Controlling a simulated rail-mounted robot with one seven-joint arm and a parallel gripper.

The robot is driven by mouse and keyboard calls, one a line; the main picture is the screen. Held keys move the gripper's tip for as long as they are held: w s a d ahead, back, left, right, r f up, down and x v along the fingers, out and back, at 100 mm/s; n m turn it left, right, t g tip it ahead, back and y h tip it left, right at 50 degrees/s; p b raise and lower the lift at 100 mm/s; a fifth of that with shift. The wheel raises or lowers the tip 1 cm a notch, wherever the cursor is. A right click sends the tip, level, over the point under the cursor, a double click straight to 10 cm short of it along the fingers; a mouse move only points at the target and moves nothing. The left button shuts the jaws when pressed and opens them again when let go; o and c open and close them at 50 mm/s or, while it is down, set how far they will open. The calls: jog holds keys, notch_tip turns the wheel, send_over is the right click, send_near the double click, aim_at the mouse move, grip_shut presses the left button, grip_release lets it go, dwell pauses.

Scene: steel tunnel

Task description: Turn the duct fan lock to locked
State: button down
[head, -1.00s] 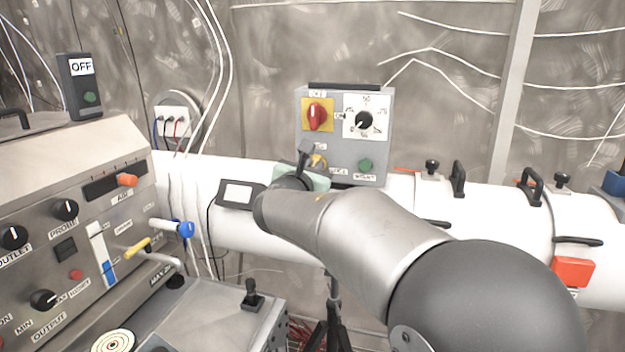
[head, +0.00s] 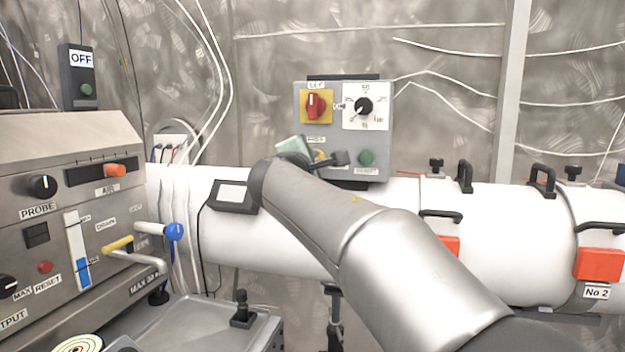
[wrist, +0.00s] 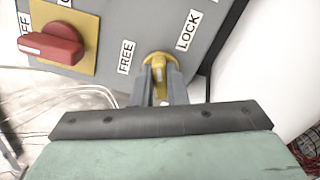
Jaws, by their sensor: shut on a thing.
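The duct fan lock is a small yellow knob (wrist: 159,62) low on the grey control box (head: 380,145). In the wrist view the knob sits between a FREE label (wrist: 126,56) on its left and a LOCK label (wrist: 188,31) on its right. My gripper (wrist: 160,80) is shut on the yellow knob, with one dark finger on each side. In the head view my gripper (head: 326,159) is at the lower left of the box and my wrist hides most of the knob. I cannot tell the knob's exact setting.
Above the knob are a red switch (head: 315,104) on a yellow plate and a white dial plate (head: 375,120). A green button (head: 366,158) is close to the right of my gripper. A white duct (head: 400,220) runs behind my arm, and a console (head: 60,220) stands at left.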

jog(key=m+b, duration=0.4)
jog(key=shift+f+m, duration=0.2)
jog(key=shift+m, duration=0.2)
dwell(0.4)
jog(key=c, duration=1.4)
grip_release()
jog(key=shift+c, duration=0.2)
jog(key=shift+r, duration=0.1)
jog(key=v, duration=1.7)
jog(key=shift+s+b, duration=0.2)
jog(key=shift+b, duration=0.1)
jog(key=shift+a, duration=0.1)
